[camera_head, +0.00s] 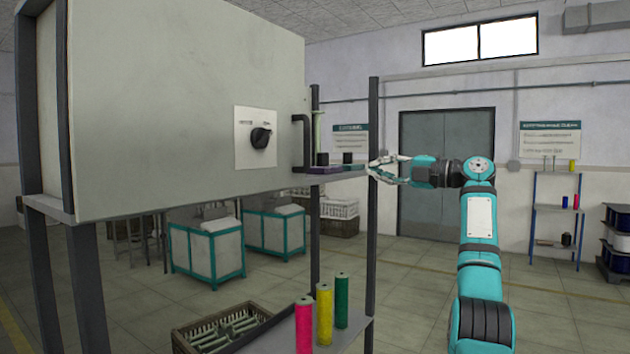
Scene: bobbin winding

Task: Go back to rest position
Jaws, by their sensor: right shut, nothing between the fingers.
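My right arm comes up from the lower right, and my right gripper (385,168) points left beside the machine's small shelf (340,173). The gripper is shut and empty, with its fingertips near the shelf's right end and the dark post. I cannot tell if it touches the shelf. On this shelf stand a dark bobbin-like piece (321,159), a smaller dark piece (347,158) and an upright spindle. The large grey machine box (180,100) carries a black knob (260,138) on a white plate. My left gripper is not in view.
A red spool (304,325), a yellow spool (324,314) and a green spool (341,300) stand on a lower shelf (355,322). A brown crate (183,340) holds several pale pieces. Dark posts (372,215) frame the machine. The floor right of the arm is free up to a rack (557,207).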

